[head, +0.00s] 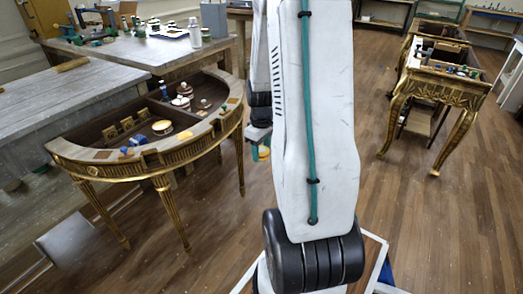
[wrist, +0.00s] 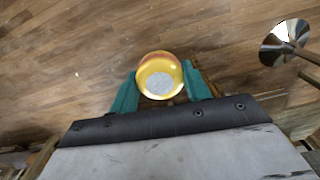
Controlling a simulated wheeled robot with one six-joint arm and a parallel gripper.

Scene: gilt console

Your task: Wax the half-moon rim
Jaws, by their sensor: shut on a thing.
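The half-moon table (head: 160,158) stands at the left in the head view. It has a curved gilt rim, gilt legs and a recessed top holding small items. My gripper (wrist: 160,85) has teal fingers shut on a round yellow piece (wrist: 160,79) with a pale, mottled middle; I cannot tell if it is a wax tin or a pad. In the head view the yellow piece (head: 262,153) shows to the right of the table's rim, apart from it, partly hidden behind my arm. Only floor lies beneath it in the wrist view.
A grey workbench (head: 70,105) stands left of the table, and another bench (head: 140,48) with tools and bottles behind. A gilt console (head: 445,88) stands at the right. A shiny metal cone (wrist: 284,42) is at the wrist view's upper right. The wooden floor between is clear.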

